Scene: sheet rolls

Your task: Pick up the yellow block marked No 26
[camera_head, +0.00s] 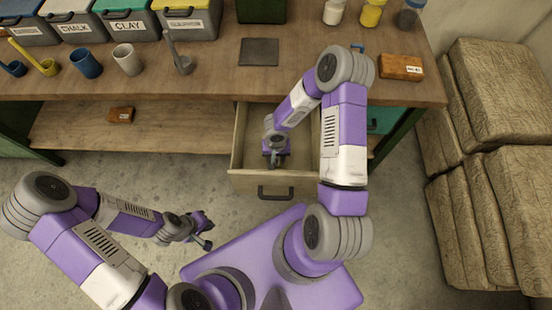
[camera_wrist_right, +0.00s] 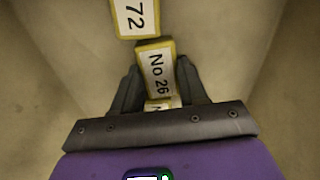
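The yellow block marked No 26 (camera_wrist_right: 156,72) lies in the pulled-out drawer (camera_head: 301,183), with its white label facing the right wrist camera. My right gripper (camera_wrist_right: 159,78) reaches down into the drawer, one dark finger on each side of this block. Whether the fingers touch it is not clear. In the head view my right gripper (camera_head: 277,160) hides the blocks below it. My left gripper (camera_head: 207,233) is over the floor left of the drawer, its fingers apart and empty.
A block marked 72 (camera_wrist_right: 135,17) lies just beyond No 26, and another labelled block (camera_wrist_right: 162,104) is partly hidden nearer the palm. Drawer walls surround my right gripper. Cups and bins stand on the workbench (camera_head: 215,82); stacked sacks (camera_head: 505,95) are at the right.

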